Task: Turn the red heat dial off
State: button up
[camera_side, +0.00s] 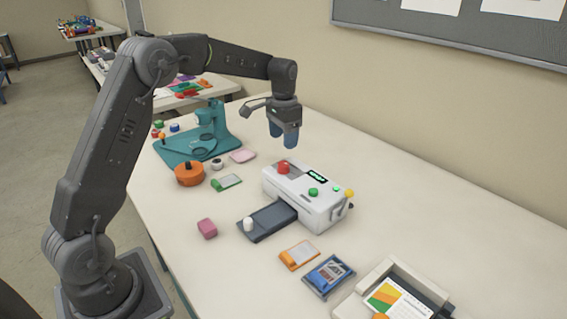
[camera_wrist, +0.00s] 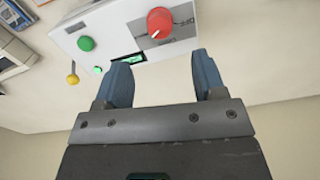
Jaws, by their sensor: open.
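The red heat dial (camera_side: 283,168) sits on top of the white laminator (camera_side: 322,213), at its left end in the side view. In the wrist view the red dial (camera_wrist: 160,23) shows at the top, with a pale mark on its face, ahead of the fingertips. My gripper (camera_side: 284,143) hangs above and just behind the dial, apart from it. In the wrist view my gripper (camera_wrist: 165,75) has its two blue fingers spread with nothing between them. A lit green display (camera_side: 316,177) and a green button (camera_side: 313,192) are beside the dial.
A yellow-tipped lever (camera_side: 349,194) stands at the laminator's right end. A dark tray (camera_side: 266,221) with a white knob extends from its front. A teal press (camera_side: 205,140) and an orange round container (camera_side: 189,174) stand left. Table behind the laminator is clear.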

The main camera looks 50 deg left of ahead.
aim_at(284, 163)
notch_tip(284, 163, down, 9)
jog(key=shift+r, duration=0.1)
jog(key=shift+c, duration=0.4)
jog(key=c, duration=0.8)
jog(key=shift+c, duration=0.2)
